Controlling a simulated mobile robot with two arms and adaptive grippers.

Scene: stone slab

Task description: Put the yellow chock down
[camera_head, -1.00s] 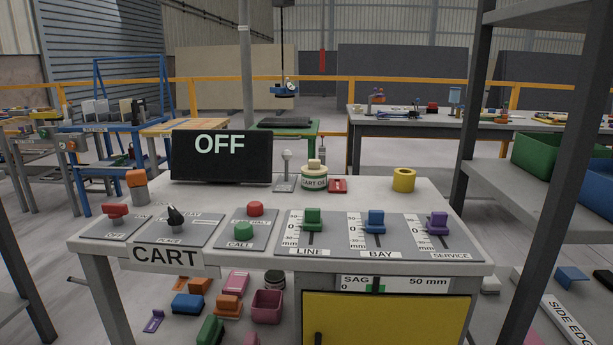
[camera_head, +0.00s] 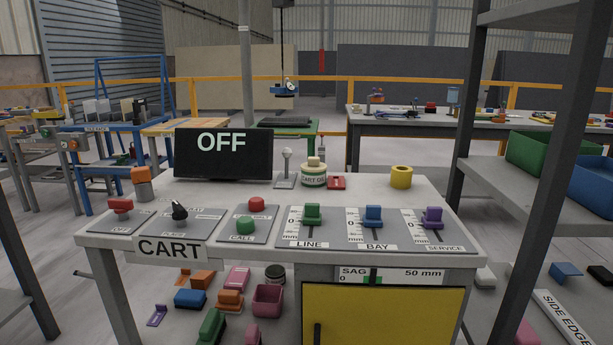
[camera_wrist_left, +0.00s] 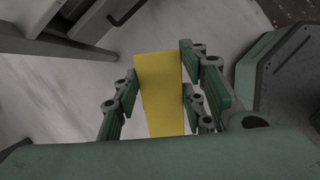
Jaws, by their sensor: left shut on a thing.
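The yellow chock (camera_wrist_left: 160,95) is a plain yellow block in the left wrist view. My left gripper (camera_wrist_left: 158,85) is shut on it, with green-padded fingers against both of its sides. Pale floor shows behind the block. The left gripper and the chock do not show in the head view. My right gripper is in neither view.
A grey console marked CART (camera_head: 345,255) stands ahead, with knobs, sliders and an OFF display (camera_head: 223,153). A yellow ring (camera_head: 401,177) sits on its top. Several coloured pieces lie on the floor below. A shelf rack (camera_head: 560,185) stands at the right.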

